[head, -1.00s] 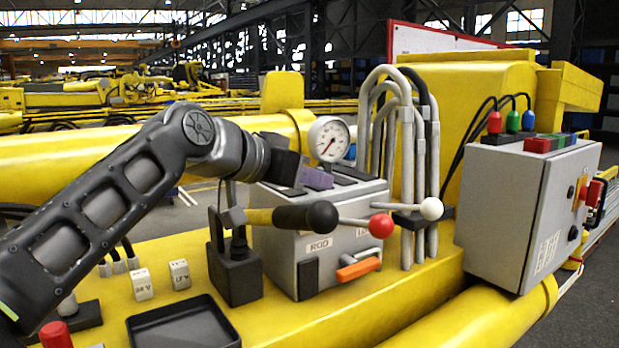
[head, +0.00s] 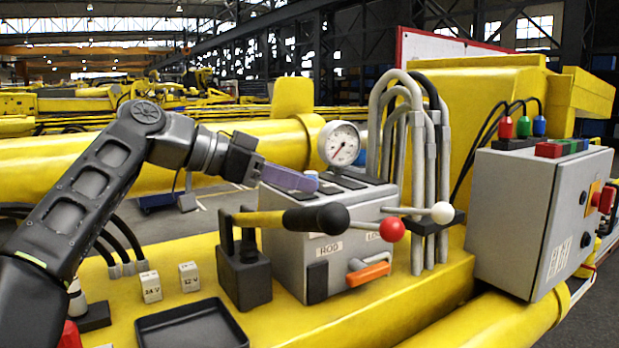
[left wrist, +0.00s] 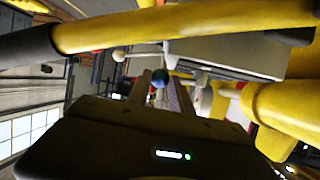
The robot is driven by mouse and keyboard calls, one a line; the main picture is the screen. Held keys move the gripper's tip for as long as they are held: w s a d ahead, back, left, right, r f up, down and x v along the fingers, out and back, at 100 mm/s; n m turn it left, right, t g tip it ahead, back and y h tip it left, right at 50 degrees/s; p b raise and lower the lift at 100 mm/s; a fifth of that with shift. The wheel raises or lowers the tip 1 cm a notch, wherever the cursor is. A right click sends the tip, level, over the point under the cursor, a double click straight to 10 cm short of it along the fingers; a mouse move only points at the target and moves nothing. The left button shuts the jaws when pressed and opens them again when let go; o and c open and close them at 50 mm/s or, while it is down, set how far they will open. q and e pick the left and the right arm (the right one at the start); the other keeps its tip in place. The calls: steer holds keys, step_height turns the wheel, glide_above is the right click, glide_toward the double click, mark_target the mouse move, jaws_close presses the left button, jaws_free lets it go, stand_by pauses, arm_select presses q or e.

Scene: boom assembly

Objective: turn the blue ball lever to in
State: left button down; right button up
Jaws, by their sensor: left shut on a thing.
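My right gripper is out of view.
A black-gripped yellow handle (head: 318,217), a red ball lever (head: 391,229) and a white ball lever (head: 442,212) stick out at the box's front. A gauge (head: 342,143) and grey hoses (head: 417,170) stand behind. A black tray (head: 192,325) lies front left.

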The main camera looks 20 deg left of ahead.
arm_select(q)
steer(key=shift+w+a+f, duration=0.1)
steer(key=shift+w+a, duration=0.05)
steer(key=shift+a, duration=0.3)
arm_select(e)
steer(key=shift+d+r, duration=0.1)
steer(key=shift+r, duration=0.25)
arm_select(q)
steer(key=c, duration=1.6)
jaws_free()
steer(key=o, duration=0.3)
steer(key=shift+w+f+g, duration=0.15)
steer(key=shift+w+g, duration=0.2)
steer(key=shift+g, duration=0.05)
steer(key=shift+o, duration=1.4)
steer(key=shift+s+d+h, duration=0.1)
steer(key=shift+s+h, duration=0.05)
steer(key=shift+h, duration=0.15)
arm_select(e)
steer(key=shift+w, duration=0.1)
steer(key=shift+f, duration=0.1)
